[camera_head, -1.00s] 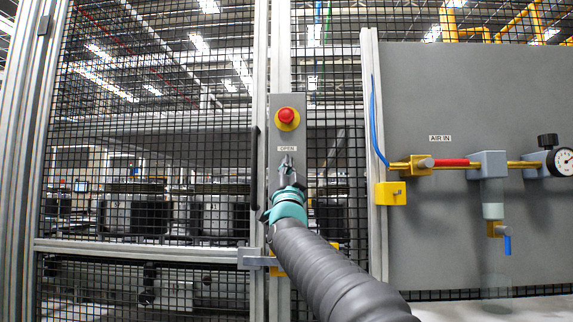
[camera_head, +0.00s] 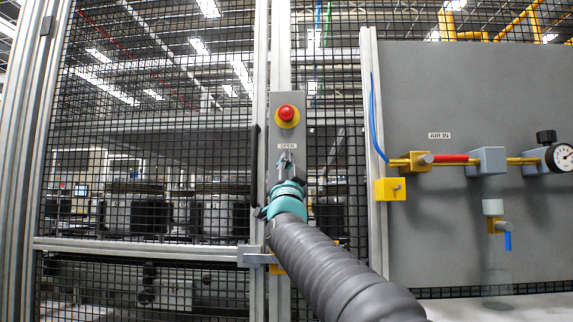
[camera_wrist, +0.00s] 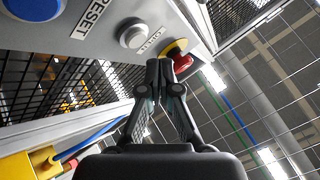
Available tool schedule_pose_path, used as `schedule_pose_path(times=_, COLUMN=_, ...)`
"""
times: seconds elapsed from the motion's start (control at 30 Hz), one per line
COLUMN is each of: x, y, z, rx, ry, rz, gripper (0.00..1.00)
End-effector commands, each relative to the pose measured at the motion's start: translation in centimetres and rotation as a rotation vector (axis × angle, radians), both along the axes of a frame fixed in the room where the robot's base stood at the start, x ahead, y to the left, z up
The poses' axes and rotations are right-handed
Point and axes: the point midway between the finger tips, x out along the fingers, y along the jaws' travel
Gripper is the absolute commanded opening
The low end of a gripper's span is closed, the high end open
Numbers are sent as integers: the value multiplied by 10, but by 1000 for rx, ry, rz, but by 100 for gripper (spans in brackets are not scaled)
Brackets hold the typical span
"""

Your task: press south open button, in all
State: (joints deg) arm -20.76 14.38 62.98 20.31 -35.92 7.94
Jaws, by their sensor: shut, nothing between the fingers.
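A grey control panel (camera_head: 288,105) stands on the fence post. In the wrist view it carries a round white button (camera_wrist: 133,33) beside the OPEN label (camera_wrist: 150,40). That label shows in the head view (camera_head: 287,146) under the red emergency stop (camera_head: 287,113); the white button there is hidden behind my gripper (camera_head: 287,158). In the wrist view my gripper (camera_wrist: 166,70) is shut and empty. Its fingertips appear near the red knob (camera_wrist: 182,62) and apart from the white button, though depth is hard to judge.
A blue button (camera_wrist: 35,8) sits past the RESET label (camera_wrist: 92,18) on the same panel. A mesh door with a black handle (camera_head: 255,153) is to the left. A grey board (camera_head: 460,90) with air fittings and a gauge (camera_head: 561,158) is to the right.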

Motion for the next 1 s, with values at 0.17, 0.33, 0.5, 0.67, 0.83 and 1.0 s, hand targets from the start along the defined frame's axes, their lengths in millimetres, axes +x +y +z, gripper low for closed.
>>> schedule_pose_path(times=0.17, x=-16, y=0, z=-3, rx=-1, ry=-1, rz=1, gripper=0)
schedule_pose_path(times=0.33, x=-31, y=1, z=-2, rx=1, ry=-1, rz=2, gripper=0)
schedule_pose_path(times=0.5, x=-38, y=1, z=-1, rx=0, ry=-1, rz=1, gripper=0)
schedule_pose_path(times=0.67, x=-39, y=1, z=-1, rx=0, ry=0, rz=0, gripper=0)
schedule_pose_path(times=0.83, x=-39, y=1, z=-1, rx=0, ry=0, rz=0, gripper=0)
schedule_pose_path(times=1.0, x=-39, y=1, z=-1, rx=0, ry=0, rz=0, gripper=0)
